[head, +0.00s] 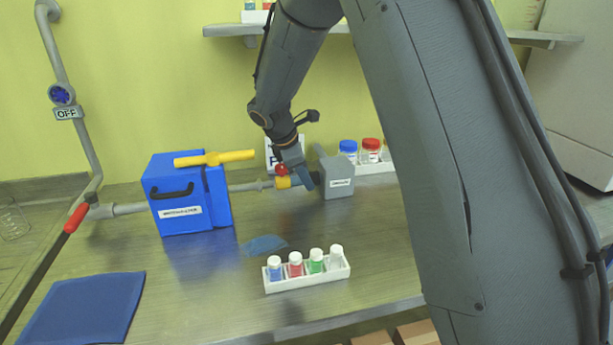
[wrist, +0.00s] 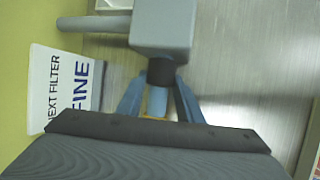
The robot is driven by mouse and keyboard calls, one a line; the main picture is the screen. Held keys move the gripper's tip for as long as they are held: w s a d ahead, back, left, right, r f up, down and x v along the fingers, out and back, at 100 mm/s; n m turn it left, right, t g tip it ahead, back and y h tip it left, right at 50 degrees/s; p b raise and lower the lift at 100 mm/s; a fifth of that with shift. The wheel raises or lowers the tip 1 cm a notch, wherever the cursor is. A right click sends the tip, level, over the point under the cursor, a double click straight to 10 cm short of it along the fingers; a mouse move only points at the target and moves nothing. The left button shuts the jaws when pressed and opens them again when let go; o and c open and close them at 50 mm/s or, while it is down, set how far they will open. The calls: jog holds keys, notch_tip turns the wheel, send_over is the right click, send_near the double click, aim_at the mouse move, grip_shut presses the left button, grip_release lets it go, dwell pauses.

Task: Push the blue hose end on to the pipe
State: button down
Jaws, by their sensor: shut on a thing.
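The blue hose end (wrist: 157,100) is a short blue cylinder between my gripper's fingers in the wrist view. It also shows in the head view (head: 296,182). A black piece (wrist: 161,70) links it to the grey box (head: 337,186) on the right. My gripper (wrist: 161,80) is shut on the hose end, one finger each side. The grey pipe (head: 248,187) runs right from the blue box towards a yellow piece (head: 283,183) beside the hose end. In the wrist view my gripper hides most of the yellow piece, so I cannot tell how far the hose end covers the pipe.
The blue box (head: 183,205) with a yellow handle stands left on the bench. A white rack (head: 305,281) of small capped bottles is in front. A sign (wrist: 65,80) and a rack of larger jars (head: 371,157) stand behind. A blue mat (head: 85,305) lies front left.

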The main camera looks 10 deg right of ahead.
aim_at(286, 173)
jog(key=a, duration=0.4)
jog(key=shift+a, duration=0.1)
jog(key=c, duration=1.2)
grip_release()
jog(key=shift+a, duration=0.25)
jog(key=shift+d, duration=0.2)
jog(key=shift+b+v, duration=0.7)
jog(key=shift+v, duration=3.2)
